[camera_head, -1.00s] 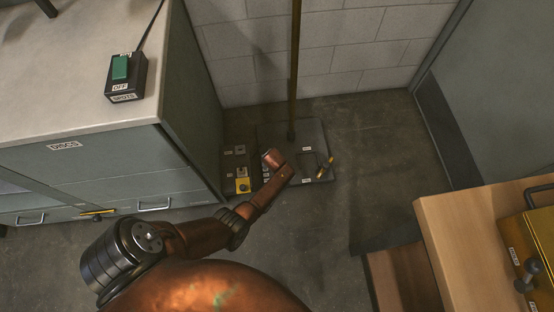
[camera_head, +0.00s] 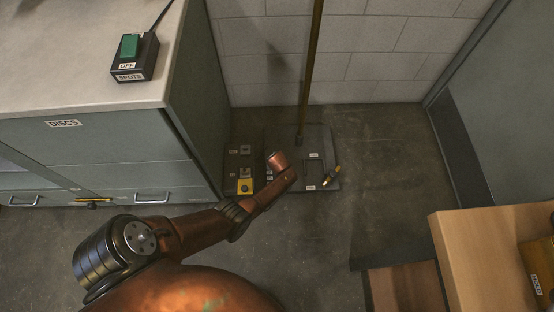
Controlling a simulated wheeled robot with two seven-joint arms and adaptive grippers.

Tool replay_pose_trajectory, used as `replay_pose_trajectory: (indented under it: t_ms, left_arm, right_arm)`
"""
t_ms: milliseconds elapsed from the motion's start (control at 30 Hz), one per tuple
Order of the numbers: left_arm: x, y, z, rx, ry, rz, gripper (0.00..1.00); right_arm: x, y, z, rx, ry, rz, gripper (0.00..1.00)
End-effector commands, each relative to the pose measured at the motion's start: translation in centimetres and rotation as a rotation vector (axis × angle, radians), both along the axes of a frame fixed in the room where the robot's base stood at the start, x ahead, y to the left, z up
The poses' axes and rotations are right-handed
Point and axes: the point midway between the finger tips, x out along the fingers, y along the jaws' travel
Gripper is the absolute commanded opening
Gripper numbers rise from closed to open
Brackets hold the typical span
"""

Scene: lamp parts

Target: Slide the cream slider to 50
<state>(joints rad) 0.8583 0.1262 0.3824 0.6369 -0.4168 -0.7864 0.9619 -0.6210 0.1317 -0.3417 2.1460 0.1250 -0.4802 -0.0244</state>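I cannot make out a cream slider for sure. A small dark panel (camera_head: 240,168) with a yellow block and small pale labelled parts lies on the floor beside the grey cabinet. Next to it is a dark base plate (camera_head: 313,177) with white labels, a brass-coloured pole (camera_head: 311,75) and a small brass-and-black piece (camera_head: 331,177) at its right edge. One copper arm of mine reaches across from the lower left; its far end overlaps the plate's left part. No gripper fingers show, and the right arm's gripper is not seen.
The grey cabinet (camera_head: 95,150) marked DISCS carries a black box with a green switch (camera_head: 129,46) labelled OFF and SPOTS. A wooden bench (camera_head: 480,250) with a yellow case (camera_head: 540,265) stands at the lower right. Floor right of the plate is clear.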

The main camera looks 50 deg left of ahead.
Motion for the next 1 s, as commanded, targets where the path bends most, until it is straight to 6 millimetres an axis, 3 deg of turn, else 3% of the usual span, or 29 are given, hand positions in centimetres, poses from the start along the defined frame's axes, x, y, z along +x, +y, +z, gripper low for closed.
replay_pose_trajectory:
  t_ms: [633, 1000]
  left_arm:
    - [-0.06, -0.06, -0.06, -0.001, 0.001, 0.0, 0.0]
    - [-0.45, 0.09, 0.01, -0.001, 0.0, 0.005, 0.0]
  right_arm:
    - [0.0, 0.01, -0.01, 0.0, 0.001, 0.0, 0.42]
    - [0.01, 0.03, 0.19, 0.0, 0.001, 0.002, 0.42]
